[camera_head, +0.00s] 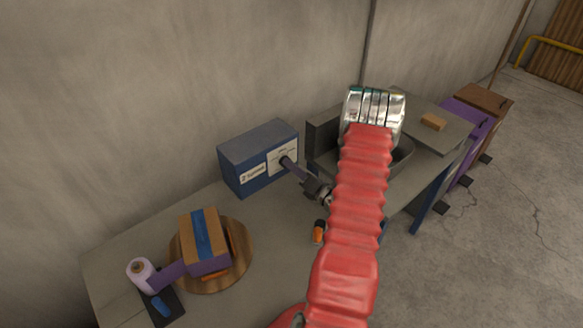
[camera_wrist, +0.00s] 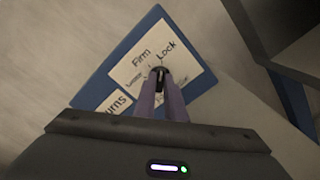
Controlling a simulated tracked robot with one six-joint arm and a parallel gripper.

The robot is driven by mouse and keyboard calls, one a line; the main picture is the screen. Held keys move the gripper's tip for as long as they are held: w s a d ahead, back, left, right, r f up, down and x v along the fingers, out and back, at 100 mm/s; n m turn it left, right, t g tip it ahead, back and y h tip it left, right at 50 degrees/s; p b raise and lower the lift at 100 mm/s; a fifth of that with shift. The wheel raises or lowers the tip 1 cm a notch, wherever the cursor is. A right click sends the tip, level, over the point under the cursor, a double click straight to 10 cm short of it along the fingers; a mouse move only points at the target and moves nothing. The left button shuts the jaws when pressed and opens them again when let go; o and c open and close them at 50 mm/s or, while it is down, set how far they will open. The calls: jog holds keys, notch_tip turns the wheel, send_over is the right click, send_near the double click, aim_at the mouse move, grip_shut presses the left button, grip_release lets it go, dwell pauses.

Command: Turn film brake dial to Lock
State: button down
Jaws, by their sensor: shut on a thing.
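The film brake dial (camera_wrist: 160,72) is a small black knob on a white label (camera_wrist: 172,50) in the wrist view. The label reads "Firm" and "Lock" around the knob, with a smaller word at the left. A pale mark shows on the knob, but I cannot tell surely which word it points at. The label is on a blue box (camera_head: 244,156), on the table by the wall in the head view. My gripper (camera_wrist: 160,84) is shut on the dial, its two purple-grey fingers on either side. In the head view my gripper (camera_head: 288,164) hides the dial.
A cardboard box with blue tape (camera_head: 204,232) sits on a round wooden turntable (camera_head: 246,262) at the left. A purple film roll (camera_head: 140,270) stands beside it. A small orange-and-black item (camera_head: 319,232) lies near my arm. Another table with a brown block (camera_head: 433,122) is at the right.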

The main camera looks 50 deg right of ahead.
jog(key=shift+d, duration=0.1)
jog(key=c, duration=1.8)
grip_release()
jog(key=shift+s, duration=0.1)
jog(key=s, duration=0.4)
jog(key=s+a, duration=0.1)
jog(key=s, duration=0.8)
jog(key=shift+s+a+f, duration=0.1)
jog(key=shift+s+a, duration=0.2)
